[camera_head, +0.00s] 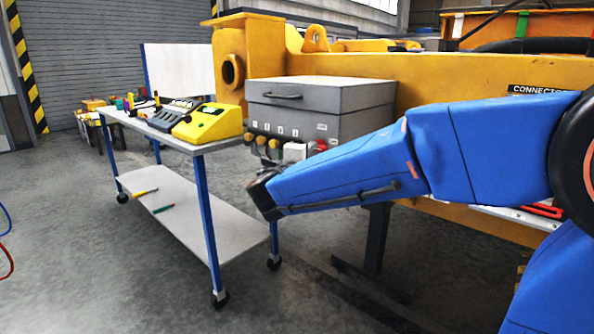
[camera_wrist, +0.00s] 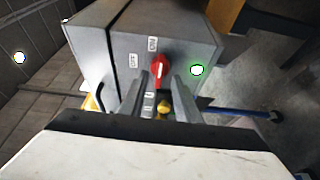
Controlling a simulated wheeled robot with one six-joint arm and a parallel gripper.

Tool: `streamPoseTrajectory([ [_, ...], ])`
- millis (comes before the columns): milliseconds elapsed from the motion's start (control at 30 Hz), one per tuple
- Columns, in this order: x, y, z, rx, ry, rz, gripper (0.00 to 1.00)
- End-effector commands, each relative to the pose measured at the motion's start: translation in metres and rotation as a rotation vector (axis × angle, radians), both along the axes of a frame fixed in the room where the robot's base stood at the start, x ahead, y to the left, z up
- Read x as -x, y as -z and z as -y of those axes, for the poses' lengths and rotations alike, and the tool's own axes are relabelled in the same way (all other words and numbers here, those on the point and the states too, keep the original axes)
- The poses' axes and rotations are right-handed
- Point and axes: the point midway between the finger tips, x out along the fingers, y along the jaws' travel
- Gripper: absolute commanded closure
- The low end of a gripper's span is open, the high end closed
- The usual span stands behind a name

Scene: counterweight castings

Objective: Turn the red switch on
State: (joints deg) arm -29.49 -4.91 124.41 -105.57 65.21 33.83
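The red switch (camera_wrist: 159,70) is a rounded red handle on the face of a grey box, seen in the wrist view. Its long side runs nearly up and down in the picture, leaning slightly. Two small white labels sit to its upper left, too small to read surely. My gripper (camera_wrist: 157,92) is open, with one grey finger on each side of the switch's lower end. I cannot tell whether either finger touches it. In the head view the grey box (camera_head: 321,97) stands behind my blue arm, which hides part of its front.
A lit green lamp (camera_wrist: 197,70) is right of the switch, and a yellow knob (camera_wrist: 163,106) shows between the fingers. A trolley (camera_head: 199,149) carrying a yellow device (camera_head: 209,123) stands left of the box. A large yellow casting (camera_head: 440,78) is behind.

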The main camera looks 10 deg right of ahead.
Motion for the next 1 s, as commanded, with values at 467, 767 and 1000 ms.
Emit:
streamPoseTrajectory([
  [467, 0.063, 0.001, -0.039, 0.001, -0.003, 0.000, 0.70],
  [767, 0.095, 0.002, -0.059, 0.000, -0.002, -0.001, 0.70],
  [1000, 0.110, 0.002, -0.067, -0.001, -0.001, -0.002, 0.70],
])
